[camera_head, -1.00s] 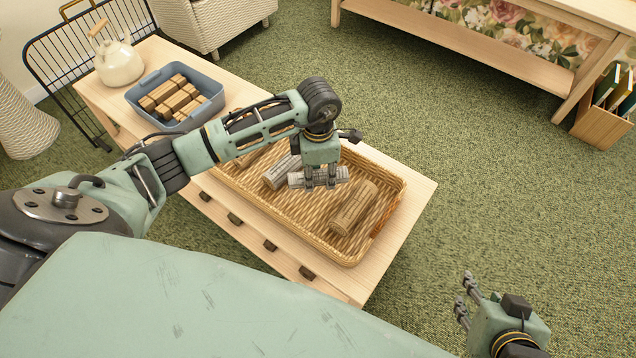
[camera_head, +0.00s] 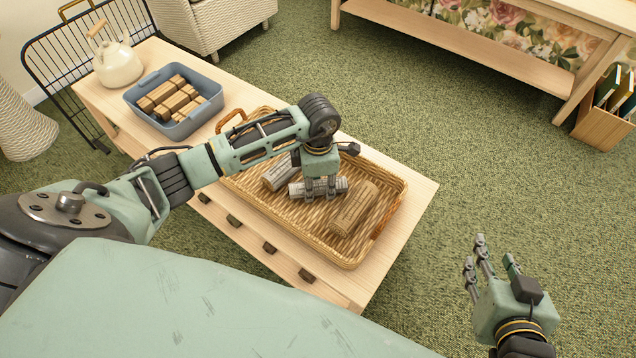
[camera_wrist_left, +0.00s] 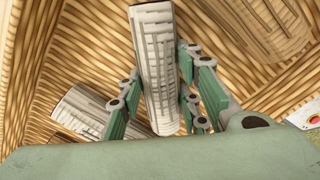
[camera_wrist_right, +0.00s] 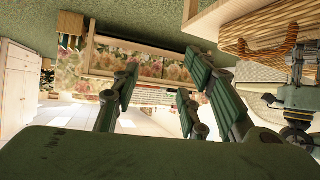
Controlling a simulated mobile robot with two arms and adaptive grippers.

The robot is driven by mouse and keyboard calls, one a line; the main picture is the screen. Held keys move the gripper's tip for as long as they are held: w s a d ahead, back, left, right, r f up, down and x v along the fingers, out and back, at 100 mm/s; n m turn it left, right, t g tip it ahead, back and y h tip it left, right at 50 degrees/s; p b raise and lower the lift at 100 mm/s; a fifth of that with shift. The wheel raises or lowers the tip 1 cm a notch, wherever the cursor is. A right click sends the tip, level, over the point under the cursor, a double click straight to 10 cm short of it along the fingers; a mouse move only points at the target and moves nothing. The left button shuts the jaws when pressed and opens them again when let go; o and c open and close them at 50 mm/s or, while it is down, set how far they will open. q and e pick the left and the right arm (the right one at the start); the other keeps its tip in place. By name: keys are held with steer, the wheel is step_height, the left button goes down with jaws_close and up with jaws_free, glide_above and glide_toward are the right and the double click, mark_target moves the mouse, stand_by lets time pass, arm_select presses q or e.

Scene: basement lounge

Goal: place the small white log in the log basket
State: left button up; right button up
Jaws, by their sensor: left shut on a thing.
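My left gripper (camera_head: 320,190) is shut on a small white log (camera_wrist_left: 158,70), low inside the wicker log basket (camera_head: 270,228). The held log lies roughly level, with its ends sticking out either side of the fingers. I cannot tell whether it touches the basket floor. A second whitish log (camera_head: 280,174) lies in the basket just left of it and shows partly under the held log in the left wrist view (camera_wrist_left: 85,112). A brown log (camera_head: 354,210) lies to its right. My right gripper (camera_head: 488,266) is open and empty, over the carpet at lower right.
The basket stands on a light wooden table (camera_head: 415,205). A blue-grey bin (camera_head: 200,122) of wood blocks and a cream kettle (camera_head: 117,65) stand at its far left. A black metal screen (camera_head: 50,60) is beside it. The green carpet (camera_head: 480,160) at right is clear.

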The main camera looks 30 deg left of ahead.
arm_select(q)
steer(key=o, duration=1.2)
steer(key=shift+o, duration=0.2)
